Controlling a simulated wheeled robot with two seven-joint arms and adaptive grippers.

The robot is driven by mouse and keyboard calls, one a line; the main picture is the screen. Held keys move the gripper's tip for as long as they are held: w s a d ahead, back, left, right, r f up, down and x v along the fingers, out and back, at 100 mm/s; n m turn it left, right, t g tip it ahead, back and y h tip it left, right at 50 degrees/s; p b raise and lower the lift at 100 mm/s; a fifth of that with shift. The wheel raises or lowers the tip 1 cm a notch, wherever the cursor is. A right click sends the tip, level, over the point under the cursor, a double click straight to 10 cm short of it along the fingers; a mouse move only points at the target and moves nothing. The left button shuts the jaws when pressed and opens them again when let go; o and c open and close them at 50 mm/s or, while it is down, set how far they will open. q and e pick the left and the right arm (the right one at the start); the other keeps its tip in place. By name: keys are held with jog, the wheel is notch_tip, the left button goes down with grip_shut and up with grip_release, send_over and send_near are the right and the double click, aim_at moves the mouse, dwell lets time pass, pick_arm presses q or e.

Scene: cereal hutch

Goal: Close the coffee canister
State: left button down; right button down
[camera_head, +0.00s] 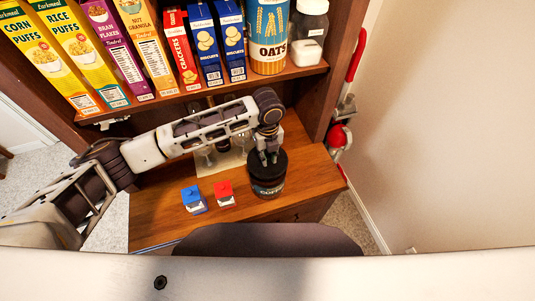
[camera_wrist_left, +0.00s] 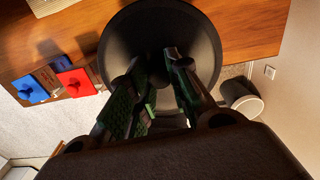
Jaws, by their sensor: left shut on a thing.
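I cannot tell whether the lid is fully seated or slightly above the rim. My left gripper (camera_head: 269,157) comes down from above and is shut on the lid's centre; its fingers also show in the left wrist view (camera_wrist_left: 153,63). The part between the fingertips is mostly hidden. My right gripper is not in view.
A blue item (camera_head: 192,195) and a red item (camera_head: 224,190) are on the counter (camera_head: 165,225) left of the canister. A shelf (camera_head: 190,95) above holds cereal boxes, an oats canister (camera_head: 269,38) and a jar (camera_head: 308,33). Red-handled tools (camera_head: 338,135) hang at the right side.

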pick_arm(q)
jog(key=shift+f+b, duration=1.2)
jog(key=shift+f, duration=0.95)
jog(key=shift+p, duration=0.75)
dwell(0.7)
dwell(0.4)
jog(key=shift+f, duration=0.3)
dwell(0.4)
jog(key=shift+f, duration=0.1)
dwell(0.5)
jog(key=shift+f+p, duration=0.1)
jog(key=shift+p, duration=0.85)
dwell(1.1)
